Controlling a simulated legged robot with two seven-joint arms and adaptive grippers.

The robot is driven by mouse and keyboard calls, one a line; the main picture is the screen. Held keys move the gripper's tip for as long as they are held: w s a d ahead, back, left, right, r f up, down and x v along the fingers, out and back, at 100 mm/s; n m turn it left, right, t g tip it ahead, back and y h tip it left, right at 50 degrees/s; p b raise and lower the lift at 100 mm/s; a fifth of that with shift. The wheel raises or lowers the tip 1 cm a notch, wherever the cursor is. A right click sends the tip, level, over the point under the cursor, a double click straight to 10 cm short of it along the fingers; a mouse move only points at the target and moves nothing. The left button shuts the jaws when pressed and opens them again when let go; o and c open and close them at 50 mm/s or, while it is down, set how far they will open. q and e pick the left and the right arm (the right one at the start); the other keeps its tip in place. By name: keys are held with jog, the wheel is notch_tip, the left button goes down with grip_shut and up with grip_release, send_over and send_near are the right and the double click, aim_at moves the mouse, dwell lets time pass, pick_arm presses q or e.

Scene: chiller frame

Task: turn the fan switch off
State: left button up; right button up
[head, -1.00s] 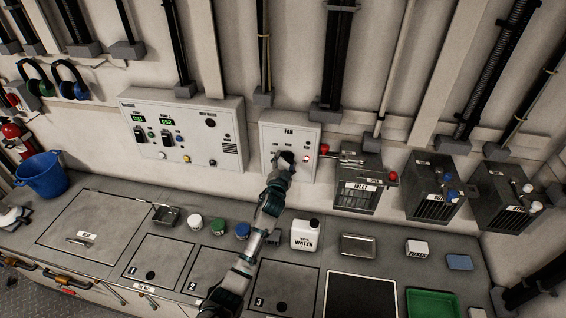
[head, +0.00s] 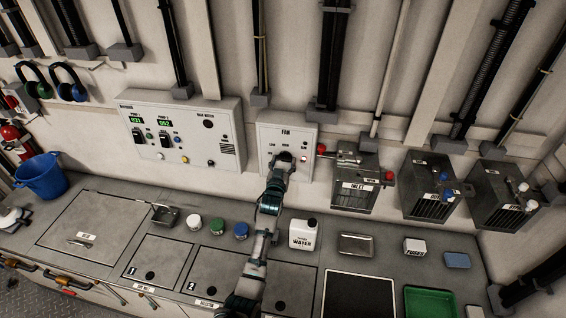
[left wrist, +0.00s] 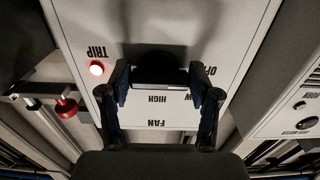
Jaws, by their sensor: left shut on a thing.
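The white fan panel (head: 266,132) is on the wall in the head view, left of the inlet box. It also fills the middle of the left wrist view (left wrist: 150,112), upside down, with FAN, HIGH, OFF and TRIP readable and LOW partly covered. My left gripper (head: 284,160) reaches up to the panel from below. In the left wrist view its two fingers (left wrist: 160,84) are shut on the dark fan switch (left wrist: 158,70), one on each side. The switch is mostly hidden in the head view, and I cannot tell which label it points to. My right gripper is out of view.
A lit red trip light (left wrist: 96,68) is beside the switch. The inlet box (head: 354,188) with red-knobbed valves stands right of the panel. A white water jug (head: 303,235) stands on the counter close to my left arm. A larger control panel (head: 180,130) is on the left.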

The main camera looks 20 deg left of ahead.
pick_arm(q)
jog(key=shift+r, duration=0.55)
jog(key=o, duration=1.1)
jog(key=shift+o, duration=0.2)
jog(key=shift+s, duration=0.2)
jog(key=shift+d+f, duration=0.1)
jog(key=shift+f, duration=0.1)
jog(key=shift+s+f, duration=0.1)
jog(key=v, duration=1.1)
jog(key=shift+s+d, duration=0.2)
jog(key=shift+s, duration=0.1)
